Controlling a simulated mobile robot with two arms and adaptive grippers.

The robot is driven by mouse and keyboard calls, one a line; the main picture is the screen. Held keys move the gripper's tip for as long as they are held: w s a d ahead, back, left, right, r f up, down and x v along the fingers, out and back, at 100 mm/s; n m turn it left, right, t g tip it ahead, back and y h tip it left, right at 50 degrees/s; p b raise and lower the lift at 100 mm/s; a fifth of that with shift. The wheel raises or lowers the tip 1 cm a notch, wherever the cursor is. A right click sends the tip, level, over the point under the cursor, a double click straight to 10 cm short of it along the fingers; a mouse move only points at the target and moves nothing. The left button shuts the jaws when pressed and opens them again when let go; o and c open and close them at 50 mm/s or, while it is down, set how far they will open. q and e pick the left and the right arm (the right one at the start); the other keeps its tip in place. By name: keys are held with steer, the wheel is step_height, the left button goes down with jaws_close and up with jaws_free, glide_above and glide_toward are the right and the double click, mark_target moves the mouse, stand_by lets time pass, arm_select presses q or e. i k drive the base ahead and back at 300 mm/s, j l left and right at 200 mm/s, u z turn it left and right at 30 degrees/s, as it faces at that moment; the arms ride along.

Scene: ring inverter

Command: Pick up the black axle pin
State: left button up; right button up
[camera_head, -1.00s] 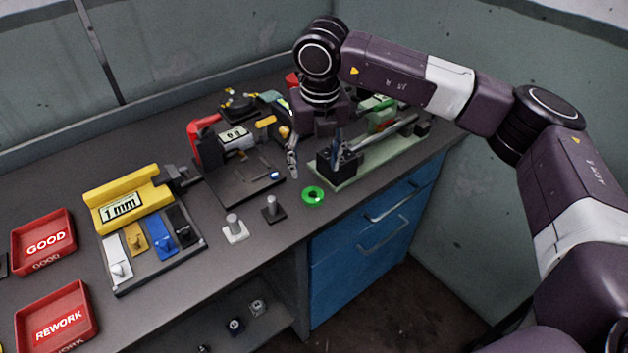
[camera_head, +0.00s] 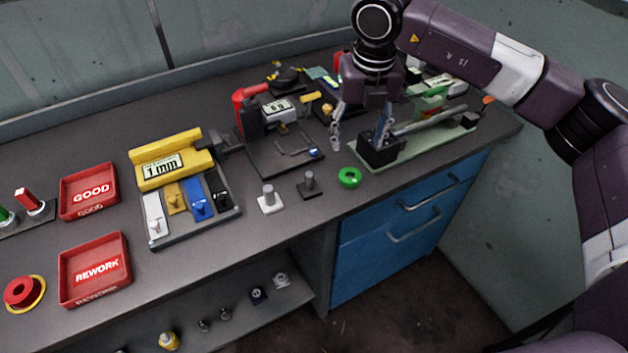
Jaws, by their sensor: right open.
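A short grey pin on a black square base (camera_head: 309,185) stands upright near the front edge of the bench; I take it as the black axle pin, though only its base looks black. A similar grey pin on a white base (camera_head: 269,199) stands to its left. My right gripper (camera_head: 360,127) points down, open and apparently empty, above and to the right of the black-based pin. Its fingers are apart, one in front of the fixture's black block. The left gripper is out of view.
A green ring (camera_head: 349,177) lies right of the pin. A green-based fixture with a black block (camera_head: 381,149) stands behind it. A black tool plate (camera_head: 264,158), a yellow gauge (camera_head: 180,145) and red trays (camera_head: 75,281) lie to the left. Bare bench surrounds the pins.

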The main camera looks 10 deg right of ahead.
mark_target(309, 190)
steer(key=k+l+u, duration=0.15)
steer(key=u, duration=0.2)
steer(key=k+l+u, duration=0.1)
steer(key=u, duration=0.3)
steer(key=k+u, duration=0.35)
steer(key=i, duration=0.05)
